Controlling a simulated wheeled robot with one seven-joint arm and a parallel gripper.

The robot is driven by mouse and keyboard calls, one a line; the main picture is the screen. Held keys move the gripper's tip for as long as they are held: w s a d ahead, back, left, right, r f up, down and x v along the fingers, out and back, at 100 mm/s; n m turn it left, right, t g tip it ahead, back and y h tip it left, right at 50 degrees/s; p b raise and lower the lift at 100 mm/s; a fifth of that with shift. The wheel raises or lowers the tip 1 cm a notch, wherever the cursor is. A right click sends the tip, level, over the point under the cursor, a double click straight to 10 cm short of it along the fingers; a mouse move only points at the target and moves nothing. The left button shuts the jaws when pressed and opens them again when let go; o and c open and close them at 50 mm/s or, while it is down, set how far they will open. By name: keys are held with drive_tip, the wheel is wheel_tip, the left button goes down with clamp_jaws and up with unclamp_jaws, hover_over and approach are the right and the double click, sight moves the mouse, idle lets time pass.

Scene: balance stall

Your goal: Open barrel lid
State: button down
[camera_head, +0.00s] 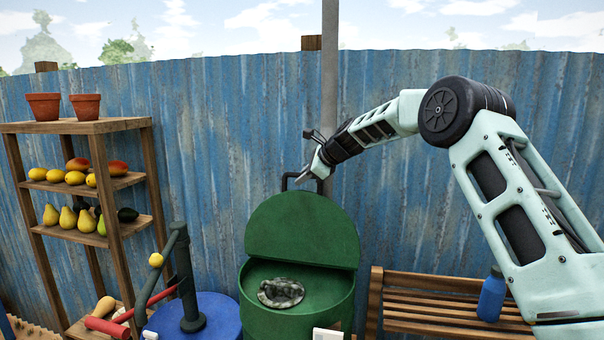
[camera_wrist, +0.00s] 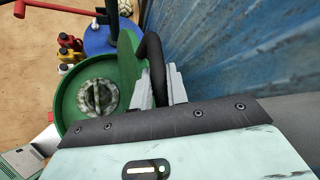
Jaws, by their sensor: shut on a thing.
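The green barrel (camera_head: 268,318) stands at the middle front, with its green lid (camera_head: 303,229) tilted up and back at its rear edge. The lid's black handle (camera_head: 287,181) rises from the lid's top edge. My gripper (camera_head: 315,172) is at that handle and shut on it. In the wrist view the black handle (camera_wrist: 152,60) passes between the fingers of my gripper (camera_wrist: 163,85). Inside the open barrel a grey, mottled round thing (camera_head: 281,292) shows; it also shows in the wrist view (camera_wrist: 98,97).
A blue corrugated fence (camera_head: 220,130) and a grey pole stand close behind the barrel. A wooden bench (camera_head: 430,300) with a blue bottle (camera_head: 492,297) is at the right. A blue drum (camera_head: 215,308) with a pump and a fruit shelf (camera_head: 130,124) are at the left.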

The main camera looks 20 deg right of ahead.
drive_tip(key=shift+f, duration=0.15)
drive_tip(key=c, duration=1.4)
unclamp_jaws()
drive_tip(key=b+v, duration=0.7)
drive_tip(key=v, duration=1)
drive_tip(key=shift+s+r+b, duration=0.15)
drive_tip(key=shift+r+b, duration=0.05)
drive_tip(key=shift+b, duration=0.2)
